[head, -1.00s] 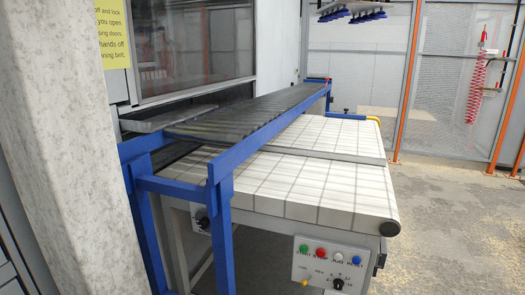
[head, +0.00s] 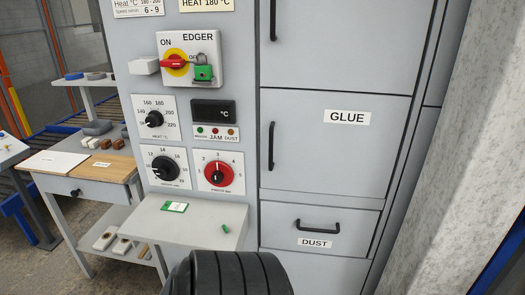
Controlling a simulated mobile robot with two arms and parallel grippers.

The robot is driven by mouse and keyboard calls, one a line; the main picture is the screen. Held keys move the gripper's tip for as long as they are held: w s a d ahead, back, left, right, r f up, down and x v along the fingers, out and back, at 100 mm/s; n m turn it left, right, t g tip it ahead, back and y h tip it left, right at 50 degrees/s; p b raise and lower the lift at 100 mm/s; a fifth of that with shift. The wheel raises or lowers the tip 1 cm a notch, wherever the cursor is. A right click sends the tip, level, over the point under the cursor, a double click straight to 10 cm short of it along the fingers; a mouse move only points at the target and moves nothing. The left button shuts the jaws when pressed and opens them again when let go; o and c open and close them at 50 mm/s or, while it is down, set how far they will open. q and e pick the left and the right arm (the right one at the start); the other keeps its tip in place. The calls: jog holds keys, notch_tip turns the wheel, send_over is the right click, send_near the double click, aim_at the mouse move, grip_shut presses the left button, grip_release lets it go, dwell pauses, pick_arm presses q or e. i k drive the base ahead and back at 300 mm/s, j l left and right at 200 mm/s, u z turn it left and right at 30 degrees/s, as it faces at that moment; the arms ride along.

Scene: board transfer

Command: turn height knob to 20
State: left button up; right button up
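The height knob (head: 165,169) is a black dial on a white plate on the grey edger panel, left of centre in the head view. Numbers such as 14 and 16 are printed around it, but the picture is too small to tell its setting for sure. Neither gripper shows in the view, and nothing touches the knob.
Above it is a black heat knob (head: 154,119); right of it is a red dial (head: 218,173). A grey shelf (head: 190,222) juts out below. A wooden-topped bench (head: 112,166) stands left.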

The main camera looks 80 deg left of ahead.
aim_at(163, 167)
jog(key=u, duration=3.2)
